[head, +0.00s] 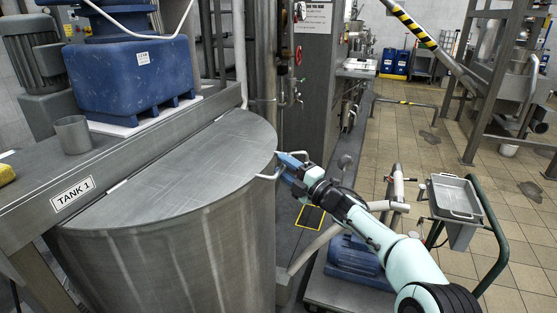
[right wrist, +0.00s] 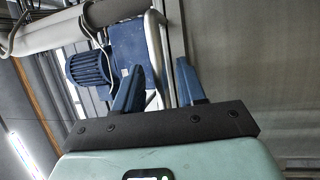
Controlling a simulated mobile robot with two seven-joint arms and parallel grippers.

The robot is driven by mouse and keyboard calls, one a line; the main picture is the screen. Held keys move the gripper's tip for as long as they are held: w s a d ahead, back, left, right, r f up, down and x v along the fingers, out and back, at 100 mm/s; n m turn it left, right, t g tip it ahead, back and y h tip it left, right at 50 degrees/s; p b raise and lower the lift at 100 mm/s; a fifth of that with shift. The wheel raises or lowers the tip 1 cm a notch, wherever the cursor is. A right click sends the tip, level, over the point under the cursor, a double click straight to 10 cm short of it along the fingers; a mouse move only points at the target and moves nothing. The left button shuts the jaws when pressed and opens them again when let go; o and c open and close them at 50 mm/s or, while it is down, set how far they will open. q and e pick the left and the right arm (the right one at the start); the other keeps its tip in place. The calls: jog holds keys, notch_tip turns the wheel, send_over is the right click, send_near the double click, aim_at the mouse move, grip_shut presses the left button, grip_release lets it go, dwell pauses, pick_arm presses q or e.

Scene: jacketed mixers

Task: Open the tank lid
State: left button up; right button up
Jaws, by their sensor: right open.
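The grey steel tank labelled TANK 1 (head: 165,250) stands at left in the head view. Its half-round lid (head: 190,165) lies flat and closed on top. A bent metal handle (head: 267,177) sticks out from the lid's right edge, and its middle is partly hidden by my fingers. My right gripper (head: 290,163) is at this handle with its blue fingers open. In the right wrist view a bent silver bar, seemingly the handle (right wrist: 154,60), shows between the two spread fingers (right wrist: 160,82). I cannot tell whether they touch it. My left gripper is out of view.
A blue container (head: 130,75), a grey cup (head: 73,134) and a motor (head: 32,50) stand on the ledge behind the lid. A trolley with a blue motor (head: 355,262) and a metal tray (head: 455,197) are near my right arm.

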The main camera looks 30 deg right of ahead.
jog(key=x, duration=0.2)
jog(key=shift+w+a+p, duration=0.1)
jog(key=shift+w+p, duration=0.2)
jog(key=c, duration=0.7)
jog(key=shift+r, duration=0.15)
grip_shut()
jog(key=shift+r, duration=0.1)
